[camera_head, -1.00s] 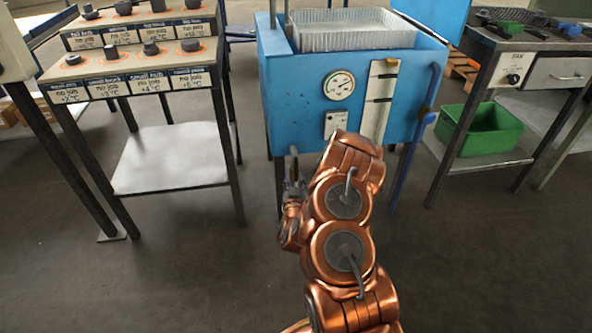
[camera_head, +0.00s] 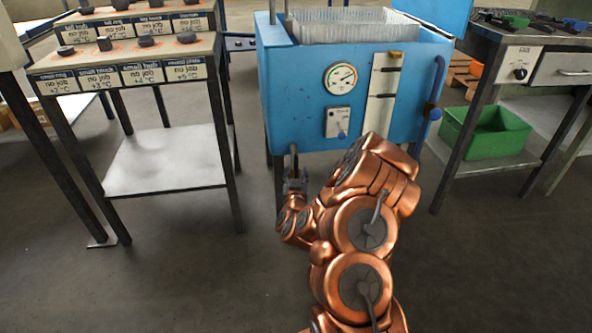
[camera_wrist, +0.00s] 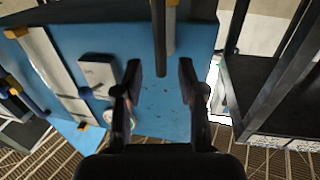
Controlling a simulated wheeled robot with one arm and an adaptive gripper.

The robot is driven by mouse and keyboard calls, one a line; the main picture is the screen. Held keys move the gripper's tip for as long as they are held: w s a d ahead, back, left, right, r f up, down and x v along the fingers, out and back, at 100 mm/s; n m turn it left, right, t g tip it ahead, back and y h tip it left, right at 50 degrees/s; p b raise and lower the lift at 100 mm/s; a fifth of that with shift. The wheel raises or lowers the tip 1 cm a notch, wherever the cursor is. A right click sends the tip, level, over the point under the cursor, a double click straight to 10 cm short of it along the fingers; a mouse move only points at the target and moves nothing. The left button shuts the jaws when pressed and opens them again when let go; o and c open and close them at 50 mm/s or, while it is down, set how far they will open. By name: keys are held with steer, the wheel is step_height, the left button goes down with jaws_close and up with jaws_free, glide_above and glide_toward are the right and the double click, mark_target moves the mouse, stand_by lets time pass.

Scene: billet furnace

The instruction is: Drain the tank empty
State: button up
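The blue tank (camera_head: 300,105) stands in the middle of the head view, with a pale ribbed basket at its top. A round dial gauge (camera_head: 341,77), a small grey switch box (camera_head: 338,121) with a blue knob, and a white gauge strip (camera_head: 380,100) are on its front. A grey bar (camera_wrist: 159,38) reaches down between the fingers in the wrist view. My gripper (camera_head: 295,174) is low before the tank's lower left. It is open in the wrist view (camera_wrist: 160,75), fingers apart on either side of the bar's end. Contact cannot be told. The liquid level is not discernible.
A stepped labelled table (camera_head: 130,65) with dark parts stands left, a pale shelf (camera_head: 165,158) below. A bench (camera_head: 535,38) with a green bin (camera_head: 485,132) stands right. A blue pipe (camera_head: 433,100) runs down the tank's right side. The floor in front is clear.

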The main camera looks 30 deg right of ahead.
mark_target(296, 164)
steer(key=shift+f+b, duration=0.15)
steer(key=shift+b, duration=0.2)
steer(key=shift+w+d, duration=0.1)
steer(key=shift+w, duration=0.1)
steer(key=shift+b+x, duration=1)
steer(key=shift+x, duration=1.5)
jaws_close()
